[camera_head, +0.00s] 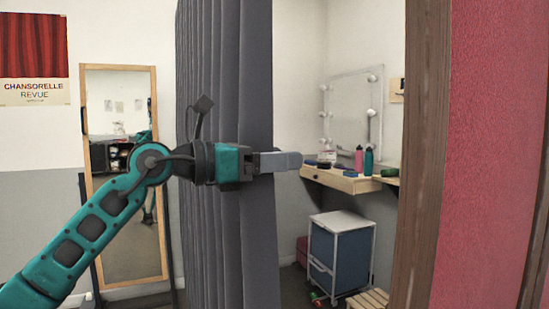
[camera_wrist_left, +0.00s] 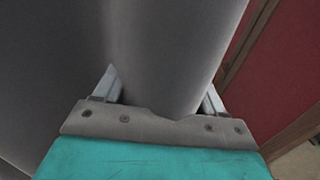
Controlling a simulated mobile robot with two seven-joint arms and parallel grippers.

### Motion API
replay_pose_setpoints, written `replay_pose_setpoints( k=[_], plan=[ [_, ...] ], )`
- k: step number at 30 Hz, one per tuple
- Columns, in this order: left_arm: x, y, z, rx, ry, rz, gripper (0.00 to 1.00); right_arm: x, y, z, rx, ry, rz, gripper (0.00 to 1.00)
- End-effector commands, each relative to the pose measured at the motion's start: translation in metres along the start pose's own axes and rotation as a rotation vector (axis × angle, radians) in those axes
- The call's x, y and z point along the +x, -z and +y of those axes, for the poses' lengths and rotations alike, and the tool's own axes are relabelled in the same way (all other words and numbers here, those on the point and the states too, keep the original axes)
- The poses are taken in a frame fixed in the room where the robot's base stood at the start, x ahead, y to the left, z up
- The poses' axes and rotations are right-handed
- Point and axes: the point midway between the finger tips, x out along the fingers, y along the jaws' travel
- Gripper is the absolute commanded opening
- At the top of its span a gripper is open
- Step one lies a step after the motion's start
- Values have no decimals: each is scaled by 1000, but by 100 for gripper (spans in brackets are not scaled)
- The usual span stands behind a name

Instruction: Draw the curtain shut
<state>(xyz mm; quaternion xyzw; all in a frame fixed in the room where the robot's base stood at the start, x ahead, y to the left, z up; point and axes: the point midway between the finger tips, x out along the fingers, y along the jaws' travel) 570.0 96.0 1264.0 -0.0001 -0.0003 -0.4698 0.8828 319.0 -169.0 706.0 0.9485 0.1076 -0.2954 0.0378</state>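The grey curtain (camera_head: 232,75) hangs in vertical folds left of the middle of the head view, and its right edge is at the opening. My left gripper (camera_head: 290,161) is at this edge, pointing right, with one finger visible in front of the cloth. In the left wrist view, a rounded fold of the curtain (camera_wrist_left: 165,50) stands between the two widely spaced fingers of my left gripper (camera_wrist_left: 160,92). The fingers look open around the fold; firm contact cannot be made out. The far fingertips are hidden by cloth. My right gripper is out of view.
Right of the curtain is an open gap, then a wooden post (camera_head: 422,150) and a red wall (camera_head: 495,150). Behind the gap are a dressing shelf (camera_head: 345,184) with bottles, a mirror (camera_head: 350,110) and a blue drawer cart (camera_head: 341,258). A standing mirror (camera_head: 130,240) is at left.

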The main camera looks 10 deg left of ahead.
Motion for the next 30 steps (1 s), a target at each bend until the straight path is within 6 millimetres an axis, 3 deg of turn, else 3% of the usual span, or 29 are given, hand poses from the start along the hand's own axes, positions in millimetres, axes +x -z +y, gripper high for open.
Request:
replay_pose_setpoints(
  k=[2, 21, 30],
  plan=[
    [0, 0, 0, 0, 0, 0, 62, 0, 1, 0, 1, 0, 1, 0],
    [0, 0, 0, 0, 0, 0, 1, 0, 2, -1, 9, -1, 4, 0],
    [0, 0, 0, 0, 0, 0, 0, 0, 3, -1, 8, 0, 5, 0]
  ],
)
